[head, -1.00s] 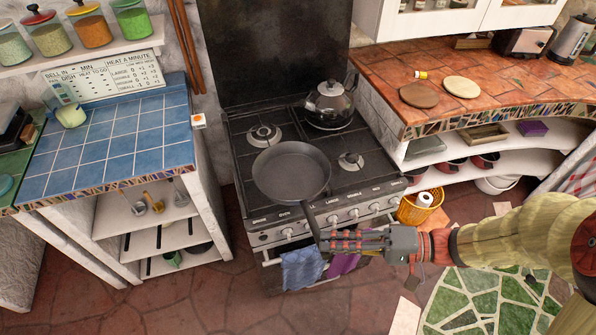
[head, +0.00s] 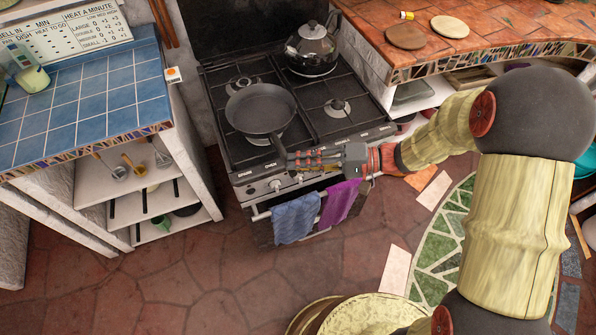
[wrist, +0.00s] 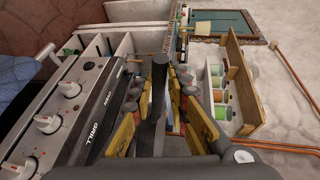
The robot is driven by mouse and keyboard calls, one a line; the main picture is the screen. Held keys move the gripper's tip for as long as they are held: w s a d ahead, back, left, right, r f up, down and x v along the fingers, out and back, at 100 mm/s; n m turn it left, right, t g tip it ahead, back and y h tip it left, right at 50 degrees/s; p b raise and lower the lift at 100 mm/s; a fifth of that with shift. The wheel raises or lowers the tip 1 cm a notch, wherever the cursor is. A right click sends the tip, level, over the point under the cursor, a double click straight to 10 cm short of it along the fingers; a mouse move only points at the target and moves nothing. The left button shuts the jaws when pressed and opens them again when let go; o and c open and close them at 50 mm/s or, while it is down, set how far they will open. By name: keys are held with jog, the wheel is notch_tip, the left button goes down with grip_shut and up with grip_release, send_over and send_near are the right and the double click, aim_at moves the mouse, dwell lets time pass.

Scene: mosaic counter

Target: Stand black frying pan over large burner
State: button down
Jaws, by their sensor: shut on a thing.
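The black frying pan (head: 260,107) is over the left side of the stove top (head: 316,122). It lies between the back left burner (head: 243,83), partly hidden behind its rim, and the front left burner (head: 264,140), which shows just below it. The pan looks level; I cannot tell whether it touches the grates. My gripper (head: 296,161) is at the stove's front edge, shut on the pan's handle, which also shows between the yellow finger pads in the wrist view (wrist: 158,92). The pan's bowl is not clear in the wrist view.
A kettle (head: 312,48) stands on the back right burner. The front right burner (head: 338,107) is bare. Knobs line the stove front, and blue (head: 296,218) and purple (head: 340,202) towels hang on its rail. A blue tiled counter (head: 90,95) stands left of the stove.

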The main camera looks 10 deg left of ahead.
jog(key=shift+w+a+f+b, duration=0.15)
jog(key=shift+f+b, duration=0.2)
jog(key=shift+f, duration=0.3)
jog(key=shift+w+f+b, duration=0.2)
jog(key=shift+f+b, duration=0.15)
jog(key=shift+f, duration=0.35)
jog(key=shift+w+a+f+b, duration=0.15)
jog(key=shift+f+b, duration=0.2)
jog(key=shift+f, duration=0.3)
jog(key=c, duration=1.7)
grip_release()
jog(key=shift+s, duration=0.1)
jog(key=shift+c, duration=0.2)
jog(key=shift+d, duration=0.1)
jog(key=p+v, duration=0.3)
jog(key=v, duration=0.9)
